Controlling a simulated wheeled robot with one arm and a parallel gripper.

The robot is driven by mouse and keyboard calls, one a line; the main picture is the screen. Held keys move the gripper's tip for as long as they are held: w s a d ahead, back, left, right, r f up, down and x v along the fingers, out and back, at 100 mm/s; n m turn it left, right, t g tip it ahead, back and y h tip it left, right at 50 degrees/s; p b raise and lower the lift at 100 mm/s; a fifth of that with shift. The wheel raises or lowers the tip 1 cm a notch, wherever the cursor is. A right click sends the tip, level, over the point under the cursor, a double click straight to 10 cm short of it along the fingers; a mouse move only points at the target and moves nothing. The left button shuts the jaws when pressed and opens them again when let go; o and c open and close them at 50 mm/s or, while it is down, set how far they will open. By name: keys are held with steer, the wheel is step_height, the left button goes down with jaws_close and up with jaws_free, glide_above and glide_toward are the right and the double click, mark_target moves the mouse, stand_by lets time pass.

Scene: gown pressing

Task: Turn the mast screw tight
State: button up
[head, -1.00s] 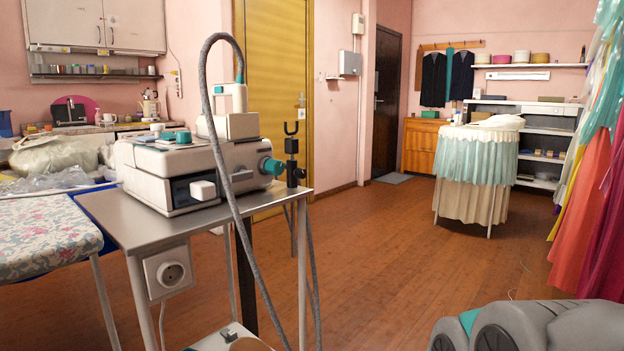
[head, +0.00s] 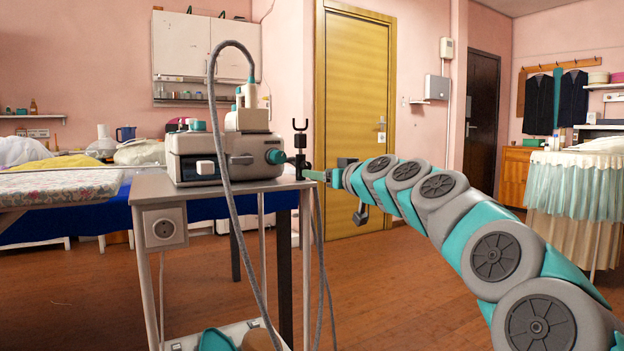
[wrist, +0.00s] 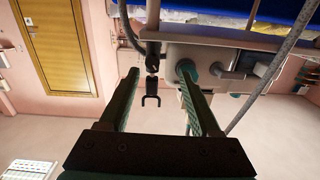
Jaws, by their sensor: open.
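The mast (head: 300,139) is a thin dark post with a fork on top, upright at the right end of the steel table. It also shows upside down in the wrist view, with its fork (wrist: 152,99) between my fingers in the picture. A dark collar (wrist: 152,48) sits on the mast there. I cannot clearly single out the mast screw; in the head view my fingers cover that part of the post. My gripper (head: 308,174) reaches the mast from the right. In the wrist view its two fingers (wrist: 160,70) stand apart, with nothing visibly clamped.
A grey-white machine (head: 205,150) with a teal knob (head: 275,156) stands on the steel table (head: 150,187), close left of the mast. A grey hose (head: 214,110) arches in front of it. A floral ironing board (head: 60,183) is at left. Floor to the right is open.

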mark_target(308, 167)
steer(key=shift+t, duration=0.4)
steer(key=shift+w+d+x, duration=0.1)
steer(key=shift+d+x, duration=0.05)
steer(key=shift+x, duration=0.7)
steer(key=shift+w+d+x, duration=0.1)
steer(key=shift+d+x, duration=0.05)
steer(key=shift+x, duration=0.65)
steer(key=shift+w+d+x, duration=0.1)
steer(key=shift+d+x, duration=0.05)
steer(key=shift+x, duration=0.7)
steer(key=shift+r+p+x, duration=0.2)
steer(key=shift+p+x, duration=0.35)
steer(key=shift+x, duration=1)
jaws_close()
